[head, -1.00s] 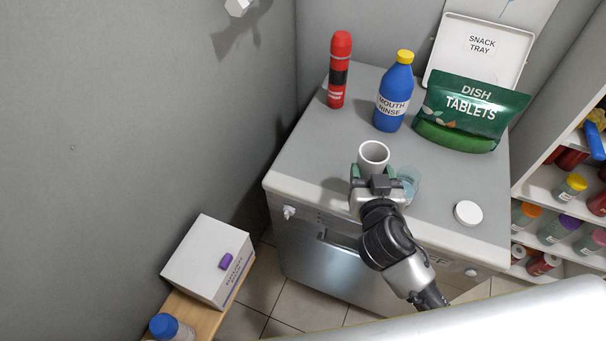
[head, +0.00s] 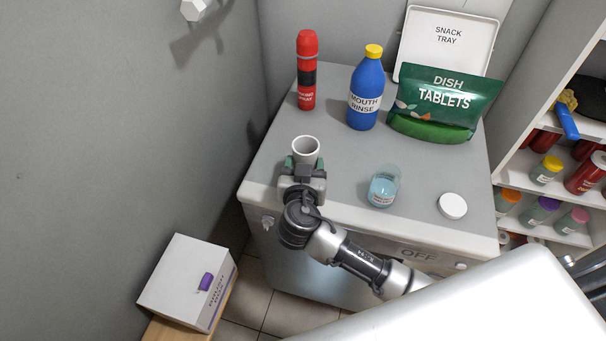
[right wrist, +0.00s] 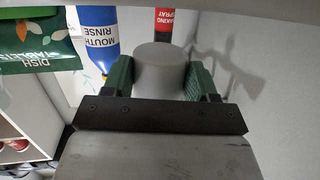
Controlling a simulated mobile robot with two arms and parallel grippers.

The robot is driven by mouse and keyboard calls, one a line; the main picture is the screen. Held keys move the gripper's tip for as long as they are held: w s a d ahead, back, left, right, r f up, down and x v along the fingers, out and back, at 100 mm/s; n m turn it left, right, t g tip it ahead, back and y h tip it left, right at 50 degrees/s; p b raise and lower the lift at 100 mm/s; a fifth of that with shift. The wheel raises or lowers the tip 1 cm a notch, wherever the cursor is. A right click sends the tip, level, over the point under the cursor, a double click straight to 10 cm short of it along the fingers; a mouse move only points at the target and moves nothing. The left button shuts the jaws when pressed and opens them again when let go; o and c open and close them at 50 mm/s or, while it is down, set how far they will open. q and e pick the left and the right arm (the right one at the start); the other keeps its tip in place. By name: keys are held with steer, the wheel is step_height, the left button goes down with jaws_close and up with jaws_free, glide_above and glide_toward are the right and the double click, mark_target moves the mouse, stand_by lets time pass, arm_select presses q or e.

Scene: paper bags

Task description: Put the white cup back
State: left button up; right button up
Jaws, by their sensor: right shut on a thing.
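The white cup (head: 306,149) is upright above or on the left front part of the grey appliance top (head: 335,140). My right gripper (head: 304,166) is shut on the cup, with a green finger pad on each side of it. In the right wrist view the cup (right wrist: 163,70) sits between the two fingers (right wrist: 160,80). Whether its base touches the top I cannot tell. My left gripper is not in view.
A red spray can (head: 307,72), a blue mouth rinse bottle (head: 366,90), a green dish tablets pouch (head: 440,105) and a leaning snack tray (head: 492,42) stand at the back. Shelves (head: 520,180) flank the right.

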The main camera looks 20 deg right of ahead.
step_height(320, 180, down, 4)
steer(key=shift+w+a+r+p, duration=0.1)
steer(key=shift+p, duration=0.25)
steer(key=shift+f, duration=0.2)
steer(key=shift+f+b, duration=0.2)
steer(key=shift+b, duration=0.1)
steer(key=o, duration=1.4)
steer(key=shift+c, duration=0.2)
